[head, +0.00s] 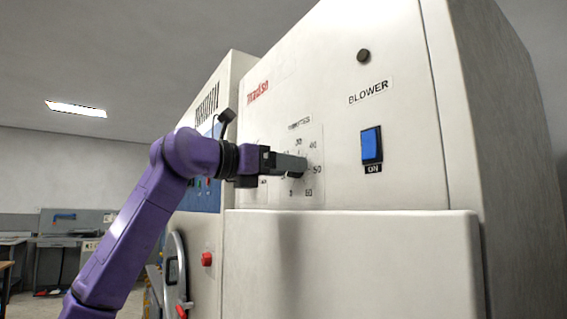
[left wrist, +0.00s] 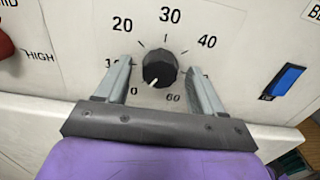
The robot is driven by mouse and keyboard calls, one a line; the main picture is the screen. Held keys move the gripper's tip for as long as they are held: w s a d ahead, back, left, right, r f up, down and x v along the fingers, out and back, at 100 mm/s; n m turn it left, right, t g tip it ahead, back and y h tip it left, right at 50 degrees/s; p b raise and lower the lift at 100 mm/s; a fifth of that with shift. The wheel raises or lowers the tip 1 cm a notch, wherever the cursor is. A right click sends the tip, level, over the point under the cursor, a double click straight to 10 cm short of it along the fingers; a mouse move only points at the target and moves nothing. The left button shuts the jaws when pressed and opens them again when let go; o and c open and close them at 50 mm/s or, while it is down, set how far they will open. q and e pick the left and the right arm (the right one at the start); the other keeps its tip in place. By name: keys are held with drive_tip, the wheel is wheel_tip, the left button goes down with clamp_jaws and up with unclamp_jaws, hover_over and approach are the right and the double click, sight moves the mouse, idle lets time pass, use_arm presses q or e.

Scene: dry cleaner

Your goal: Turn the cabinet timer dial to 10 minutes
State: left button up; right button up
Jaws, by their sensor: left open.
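The timer dial (left wrist: 160,68) is a round black knob with a white pointer mark. In the left wrist view the mark points to the lower left, toward the 0. The numbers 20, 30, 40 and 60 show around it; the 10 is partly covered by the left finger and the 50 is hidden. My left gripper (left wrist: 159,72) is open, with one finger on each side of the dial and a visible gap on both sides. In the head view my left gripper (head: 290,164) is at the MINUTES scale (head: 312,140) and mostly hides the dial. My right gripper is not in view.
The white cabinet (head: 345,245) has a blue BLOWER switch (head: 371,145) right of the dial, also in the left wrist view (left wrist: 285,80). A red knob (left wrist: 5,45) marked HIGH is at the left. A lower panel (head: 350,225) juts out below the dial.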

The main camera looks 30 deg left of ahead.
use_arm(q)
drive_tip(key=c, duration=1.1)
drive_tip(key=shift+o, duration=0.2)
drive_tip(key=shift+m, duration=0.4)
drive_tip(key=shift+m+p, duration=1.95)
drive_tip(key=shift+m, duration=2.55)
